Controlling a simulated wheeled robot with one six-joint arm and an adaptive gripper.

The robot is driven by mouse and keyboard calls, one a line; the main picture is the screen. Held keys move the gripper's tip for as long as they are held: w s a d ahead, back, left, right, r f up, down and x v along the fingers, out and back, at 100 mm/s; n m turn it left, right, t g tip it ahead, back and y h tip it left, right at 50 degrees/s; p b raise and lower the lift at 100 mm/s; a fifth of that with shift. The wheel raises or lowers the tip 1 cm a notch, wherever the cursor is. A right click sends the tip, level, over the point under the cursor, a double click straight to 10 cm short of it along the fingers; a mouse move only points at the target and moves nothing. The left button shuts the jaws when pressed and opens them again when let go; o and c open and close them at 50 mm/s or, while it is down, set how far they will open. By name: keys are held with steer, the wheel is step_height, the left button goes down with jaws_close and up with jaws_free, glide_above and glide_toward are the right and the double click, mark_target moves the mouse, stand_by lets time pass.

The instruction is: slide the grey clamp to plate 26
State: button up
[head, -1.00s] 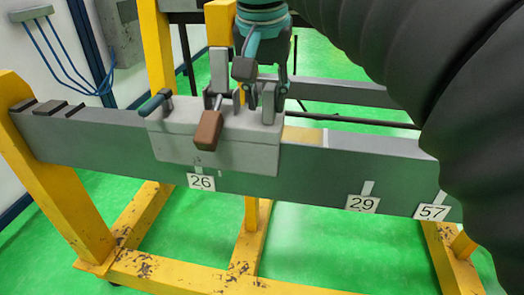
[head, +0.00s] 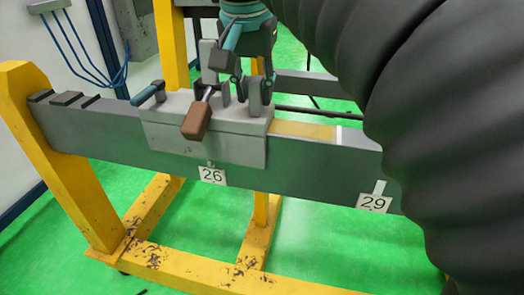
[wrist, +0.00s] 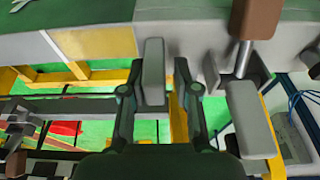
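The grey clamp (head: 235,150) sits astride the grey beam (head: 320,165), with its front face hanging over the beam's near side. Its brown-tipped lever (head: 196,121) leans forward and shows large in the wrist view (wrist: 256,18). Plate 26 (head: 212,175) is just below the clamp's front face, right of the face's middle. My gripper (wrist: 157,85) points down over the clamp, its two fingers on either side of a grey upright post (wrist: 153,70). Gaps show between post and fingers, so it looks open; contact is hard to judge.
Plate 29 (head: 374,203) hangs farther right on the beam. A tan patch (head: 303,130) and a white band lie on the beam top right of the clamp. Dark blocks (head: 66,99) sit at the beam's left end. My dark arm sleeve covers the right side.

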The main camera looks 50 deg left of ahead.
steer(key=shift+s+a, duration=0.15)
steer(key=shift+a, duration=0.1)
steer(key=shift+d, duration=0.25)
steer(key=shift+o, duration=1.4)
steer(key=shift+w, duration=0.2)
